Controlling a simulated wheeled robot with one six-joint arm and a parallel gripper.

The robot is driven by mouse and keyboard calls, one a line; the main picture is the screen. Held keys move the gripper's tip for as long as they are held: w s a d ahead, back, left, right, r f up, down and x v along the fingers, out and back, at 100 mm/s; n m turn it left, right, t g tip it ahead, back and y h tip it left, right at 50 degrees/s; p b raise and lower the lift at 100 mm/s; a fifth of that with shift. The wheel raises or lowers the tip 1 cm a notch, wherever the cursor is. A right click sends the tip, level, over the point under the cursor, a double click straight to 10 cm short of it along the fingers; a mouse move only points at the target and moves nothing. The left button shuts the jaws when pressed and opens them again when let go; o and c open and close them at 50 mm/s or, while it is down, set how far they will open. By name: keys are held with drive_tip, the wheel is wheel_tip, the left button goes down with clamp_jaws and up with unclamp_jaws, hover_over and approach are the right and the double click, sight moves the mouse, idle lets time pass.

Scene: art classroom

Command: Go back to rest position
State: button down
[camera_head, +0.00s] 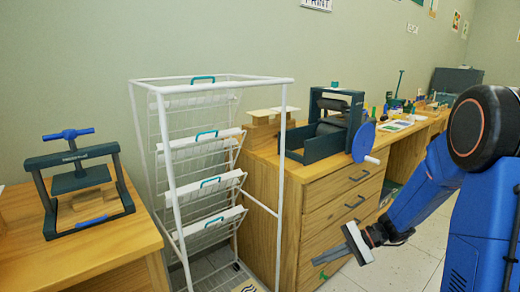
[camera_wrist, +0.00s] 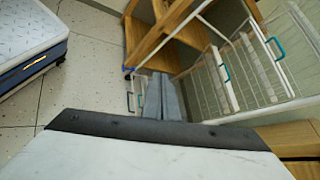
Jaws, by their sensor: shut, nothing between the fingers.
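My gripper (camera_head: 352,246) is at the end of my blue arm, in the lower right of the head view. It hangs in the air in front of the wooden drawer cabinet (camera_head: 318,205), to the right of the white wire rack. Its grey fingers are together and hold nothing. In the wrist view the fingers (camera_wrist: 162,98) show near the middle, side by side, above the pale gripper body.
A white wire rack (camera_head: 174,190) with teal-handled trays stands left of the cabinet. A dark press (camera_head: 82,180) sits on a wooden table at left. A roller press (camera_head: 328,127) with a blue wheel stands on the cabinet. Tiled floor (camera_head: 430,235) is clear at lower right.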

drive_tip(key=s+d+r+n+t+h, duration=0.1)
drive_tip(key=s+d+r+n+h, duration=0.2)
drive_tip(key=s, duration=0.5)
drive_tip(key=s+d+r+n+t+h, duration=0.2)
drive_tip(key=s+d+r+n+h, duration=0.1)
drive_tip(key=s, duration=0.5)
drive_tip(key=s+d+r+n+t+h, duration=0.2)
drive_tip(key=s+d+r+n+h, duration=0.1)
drive_tip(key=s+r+h, duration=0.3)
drive_tip(key=shift+s+d+r+n, duration=0.25)
drive_tip(key=shift+s+n, duration=0.45)
drive_tip(key=shift+s, duration=0.5)
